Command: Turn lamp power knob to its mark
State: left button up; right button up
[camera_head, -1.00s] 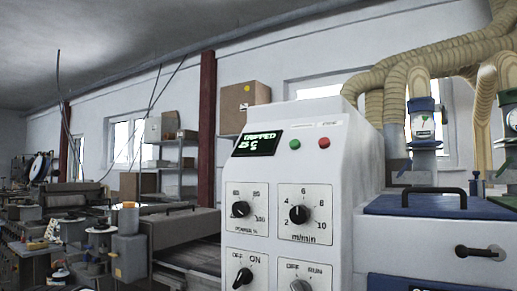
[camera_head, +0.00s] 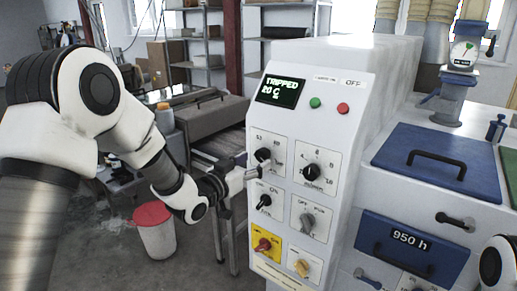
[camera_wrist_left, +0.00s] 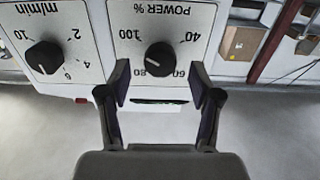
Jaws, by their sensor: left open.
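The lamp power knob (camera_head: 263,154) is a black round knob on a white "POWER %" plate, upper left on the machine's front panel. In the left wrist view the knob (camera_wrist_left: 160,60) appears upside down, its pale pointer line seeming to lie between 80 and 100. No separate target mark can be made out on its scale. My left gripper (camera_head: 248,166) is open, its fingertips close to the panel by the knob. In the left wrist view the open fingers (camera_wrist_left: 160,82) stand either side of the knob's lower part; contact cannot be told. My right gripper is out of view.
The m/min knob (camera_head: 311,172) is right of the power knob. Below are an ON switch (camera_head: 264,201), a grey selector (camera_head: 307,222) and a red knob on yellow (camera_head: 264,244). The display (camera_head: 278,92) reads TRIPPED. A red-topped bucket (camera_head: 155,228) stands on the floor.

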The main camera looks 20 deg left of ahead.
pick_arm(q)
jog(key=shift+p+x, duration=0.35)
jog(key=shift+x, duration=0.85)
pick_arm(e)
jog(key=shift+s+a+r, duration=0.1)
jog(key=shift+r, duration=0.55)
pick_arm(q)
jog(key=c, duration=1.1)
jog(key=shift+c, duration=0.2)
